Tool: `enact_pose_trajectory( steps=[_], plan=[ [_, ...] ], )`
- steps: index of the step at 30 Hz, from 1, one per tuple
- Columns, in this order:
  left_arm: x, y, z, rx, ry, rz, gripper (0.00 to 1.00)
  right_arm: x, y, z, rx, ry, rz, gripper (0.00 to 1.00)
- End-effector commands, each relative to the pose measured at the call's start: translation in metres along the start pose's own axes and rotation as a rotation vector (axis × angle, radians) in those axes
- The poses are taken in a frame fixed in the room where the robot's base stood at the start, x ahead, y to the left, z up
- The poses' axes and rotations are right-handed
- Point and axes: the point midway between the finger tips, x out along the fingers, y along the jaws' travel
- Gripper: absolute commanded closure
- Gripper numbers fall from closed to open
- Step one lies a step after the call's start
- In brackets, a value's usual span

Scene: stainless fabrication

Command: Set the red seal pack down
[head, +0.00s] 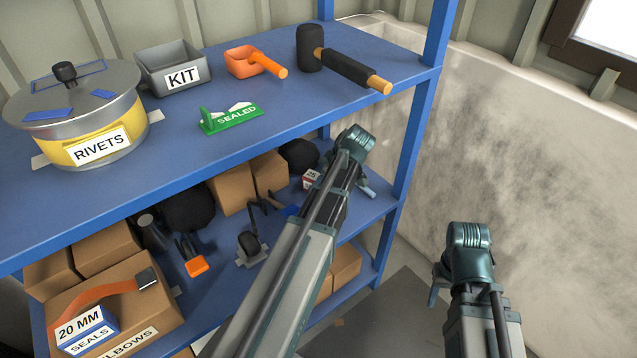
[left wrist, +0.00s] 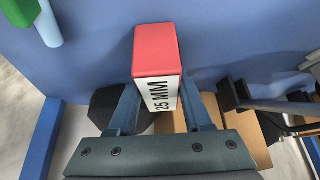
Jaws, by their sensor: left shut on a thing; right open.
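The red seal pack (left wrist: 155,52), a red box with a white "25 MM" label, is between the fingers of my left gripper (left wrist: 163,100) in the left wrist view. In the head view the pack (head: 311,180) shows small beside my left arm, over the lower blue shelf (head: 368,214). My left gripper is shut on it, its fingers mostly hidden by the arm in the head view. I cannot tell whether the pack touches the shelf. My right gripper (head: 436,290) is open and empty, low at the right, away from the shelves.
Cardboard boxes (head: 232,188), a dark round object (head: 299,155) and a black clamp-like tool (head: 249,243) crowd the lower shelf. A blue 20 MM seals box (head: 86,330) is at lower left. The upper shelf (head: 180,150) holds a RIVETS pot (head: 98,148) and a mallet (head: 345,66). A blue post (head: 413,130) stands at the right.

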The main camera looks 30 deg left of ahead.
Motion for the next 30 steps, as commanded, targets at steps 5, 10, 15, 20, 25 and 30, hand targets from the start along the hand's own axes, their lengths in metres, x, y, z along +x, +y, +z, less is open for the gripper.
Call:
enact_pose_trajectory(
  steps=[5, 10, 15, 20, 25, 30],
  plan=[
    [0.002, 0.000, 0.001, 0.000, 0.000, 0.000, 0.36, 0.003, 0.000, 0.000, 0.000, 0.000, 0.001, 0.50],
    [0.002, 0.000, 0.001, 0.000, 0.000, 0.000, 0.20, 0.003, 0.000, 0.000, 0.000, 0.000, 0.001, 0.50],
    [0.002, 0.000, 0.001, 0.000, 0.000, 0.000, 0.20, 0.002, 0.000, 0.000, 0.000, 0.000, 0.001, 0.50],
    [-0.007, 0.000, -0.002, 0.001, 0.000, 0.000, 0.20, -0.007, 0.001, 0.000, 0.000, 0.000, 0.000, 0.50],
    [-0.035, 0.000, -0.004, 0.001, 0.000, 0.000, 0.20, -0.032, 0.003, 0.002, 0.000, 0.000, 0.000, 0.50],
    [-0.066, 0.000, -0.004, 0.001, 0.000, 0.001, 0.20, -0.059, 0.006, 0.004, 0.000, 0.000, 0.000, 0.50]
  ],
)
